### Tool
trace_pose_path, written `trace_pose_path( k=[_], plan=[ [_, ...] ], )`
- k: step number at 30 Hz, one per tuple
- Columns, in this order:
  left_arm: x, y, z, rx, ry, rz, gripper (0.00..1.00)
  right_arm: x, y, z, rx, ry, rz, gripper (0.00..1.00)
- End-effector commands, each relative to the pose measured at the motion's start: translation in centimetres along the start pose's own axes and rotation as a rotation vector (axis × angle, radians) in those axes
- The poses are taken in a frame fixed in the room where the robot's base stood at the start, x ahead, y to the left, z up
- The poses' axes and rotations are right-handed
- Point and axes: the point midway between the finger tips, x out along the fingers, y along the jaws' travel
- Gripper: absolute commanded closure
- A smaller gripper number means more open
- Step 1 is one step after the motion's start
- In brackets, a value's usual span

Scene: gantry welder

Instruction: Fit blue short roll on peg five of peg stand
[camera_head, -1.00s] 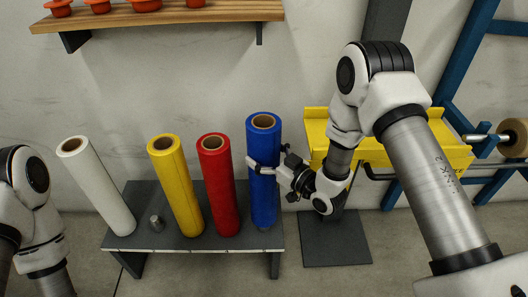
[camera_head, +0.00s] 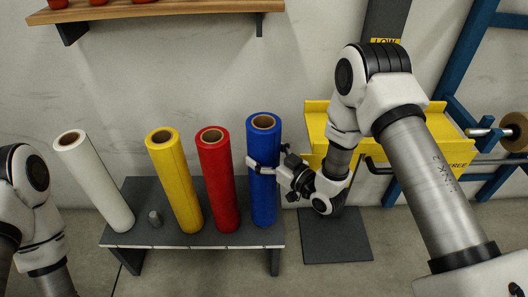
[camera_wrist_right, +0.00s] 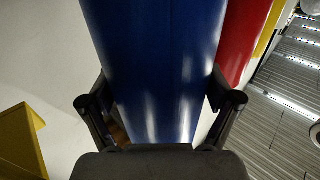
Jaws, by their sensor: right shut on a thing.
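The blue short roll (camera_head: 263,185) is upright at the right end of the dark peg stand (camera_head: 190,238). My right gripper (camera_head: 263,167) is shut around its upper part from the right. In the right wrist view the blue roll (camera_wrist_right: 157,65) fills the space between the two fingers (camera_wrist_right: 160,110). The roll's lower end is at the stand top with no peg showing beneath it; whether it sits fully down, I cannot tell. A red roll (camera_head: 216,185), a yellow roll (camera_head: 175,185) and a white roll (camera_head: 97,187) stand on the same stand. My left gripper is out of view.
A bare short peg (camera_head: 155,218) stands between the white and yellow rolls. A yellow tray (camera_head: 318,120) on a dark post is behind my right arm. A wooden shelf (camera_head: 190,8) hangs above, and a blue frame (camera_head: 465,80) is at right.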

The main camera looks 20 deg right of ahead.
Motion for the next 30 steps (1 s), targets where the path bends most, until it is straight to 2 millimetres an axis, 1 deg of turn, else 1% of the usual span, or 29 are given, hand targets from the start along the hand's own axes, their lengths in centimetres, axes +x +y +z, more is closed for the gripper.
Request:
trace_pose_path(
  k=[1,30],
  plan=[
    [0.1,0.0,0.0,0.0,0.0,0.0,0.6,0.1,0.1,-0.1,-0.003,0.009,0.0,0.8],
    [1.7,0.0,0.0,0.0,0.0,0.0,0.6,0.1,0.1,2.1,-0.002,0.008,0.0,0.8]
  ],
)
